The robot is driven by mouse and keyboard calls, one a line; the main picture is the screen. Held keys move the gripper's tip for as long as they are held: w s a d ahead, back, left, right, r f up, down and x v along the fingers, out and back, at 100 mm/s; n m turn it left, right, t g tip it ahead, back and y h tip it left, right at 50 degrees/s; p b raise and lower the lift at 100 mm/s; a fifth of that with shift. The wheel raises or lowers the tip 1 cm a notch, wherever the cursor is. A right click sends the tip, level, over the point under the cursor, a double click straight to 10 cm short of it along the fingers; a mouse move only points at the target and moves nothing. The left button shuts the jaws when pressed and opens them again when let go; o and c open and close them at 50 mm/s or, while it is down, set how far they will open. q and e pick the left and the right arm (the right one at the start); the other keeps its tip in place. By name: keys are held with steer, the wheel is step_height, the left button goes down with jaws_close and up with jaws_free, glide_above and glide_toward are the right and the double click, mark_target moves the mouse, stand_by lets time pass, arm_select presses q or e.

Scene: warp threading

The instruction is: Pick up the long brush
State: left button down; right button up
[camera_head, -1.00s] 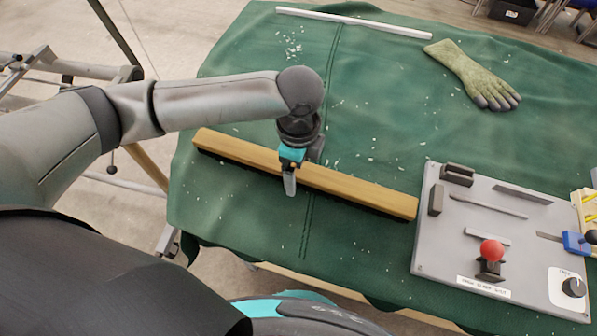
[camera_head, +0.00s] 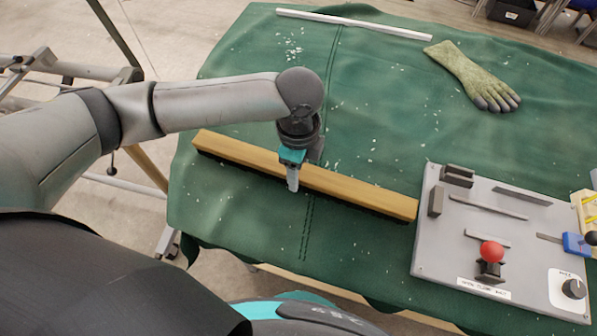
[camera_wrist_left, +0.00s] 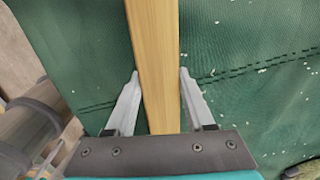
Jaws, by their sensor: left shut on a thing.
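The long brush (camera_head: 350,189) has a pale wooden back and dark bristles below. It lies slantwise on the green cloth (camera_head: 250,215) in the head view. My left gripper (camera_head: 292,178) reaches down over its middle from above. In the left wrist view the wooden back (camera_wrist_left: 158,60) runs between the two fingers of the left gripper (camera_wrist_left: 160,75), one on each side. The left gripper is shut on the brush. The brush looks to be still at the cloth. My right gripper is not in view.
A grey board (camera_head: 452,232) with clamps, a red knob (camera_head: 492,250) and a dial stands at the brush's right end. A green glove (camera_head: 470,75) and a white strip (camera_head: 352,22) lie at the back. White scraps are scattered over the cloth.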

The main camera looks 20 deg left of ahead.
arm_select(q)
steer(key=shift+r, duration=0.1)
step_height(320, 180, up, 20)
steer(key=p, duration=0.5)
steer(key=shift+p, duration=0.35)
